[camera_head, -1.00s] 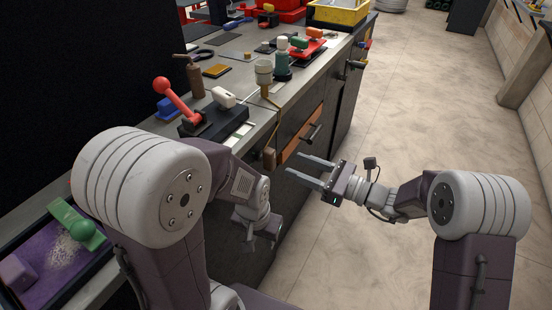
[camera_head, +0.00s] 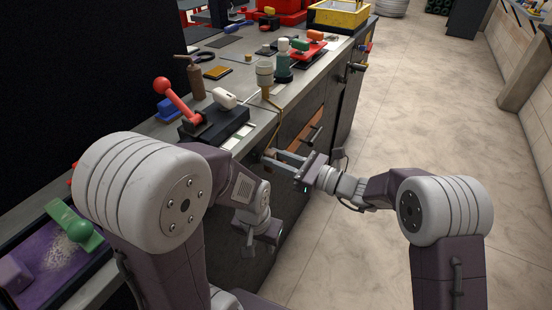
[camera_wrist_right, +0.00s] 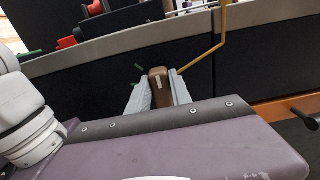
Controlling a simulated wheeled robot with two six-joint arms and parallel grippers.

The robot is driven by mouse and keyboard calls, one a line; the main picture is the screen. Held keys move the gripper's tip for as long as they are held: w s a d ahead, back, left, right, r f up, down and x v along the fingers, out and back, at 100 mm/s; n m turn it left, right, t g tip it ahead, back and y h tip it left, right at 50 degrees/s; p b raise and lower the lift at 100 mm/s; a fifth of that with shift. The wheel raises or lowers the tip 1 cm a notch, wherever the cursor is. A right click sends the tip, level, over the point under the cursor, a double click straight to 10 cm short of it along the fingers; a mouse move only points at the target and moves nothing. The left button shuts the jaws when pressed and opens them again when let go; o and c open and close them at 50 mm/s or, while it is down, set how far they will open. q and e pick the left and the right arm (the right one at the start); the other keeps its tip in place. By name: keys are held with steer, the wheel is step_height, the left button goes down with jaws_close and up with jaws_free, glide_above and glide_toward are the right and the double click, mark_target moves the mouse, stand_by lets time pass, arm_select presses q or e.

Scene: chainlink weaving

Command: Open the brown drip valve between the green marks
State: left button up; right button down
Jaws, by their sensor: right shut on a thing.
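The brown drip valve (camera_wrist_right: 159,90) is a small upright brown block with a pale strip on its face, seen in the right wrist view in front of the dark counter side. Small green marks (camera_wrist_right: 138,68) show just left of it. My right gripper (camera_head: 271,157) is shut on the valve, one finger on each side. In the head view its fingers reach the counter's front and largely hide the valve. My left gripper (camera_head: 259,236) hangs low beside the counter, away from the valve; its fingers are too unclear to read.
A brass pipe (camera_head: 268,101) runs down from a cream cup (camera_head: 264,72) at the counter edge. An orange drawer front (camera_head: 308,127) with a dark handle is just right of the valve. A red lever (camera_head: 176,98) stands on the counter. The floor to the right is clear.

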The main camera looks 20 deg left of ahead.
steer(key=n+b, duration=0.3)
steer(key=b, duration=0.2)
steer(key=s+f+n+b, duration=0.1)
steer(key=n+b, duration=0.2)
steer(key=b, duration=0.2)
steer(key=n+b, duration=0.4)
steer(key=b, duration=0.2)
steer(key=shift+s+a+f, duration=0.1)
steer(key=shift+s+f, duration=0.05)
steer(key=shift+s, duration=0.05)
steer(key=shift+n+b, duration=1)
steer(key=shift+b, duration=0.3)
steer(key=c, duration=1.2)
jaws_free()
steer(key=shift+o, duration=0.2)
steer(key=shift+r, duration=0.2)
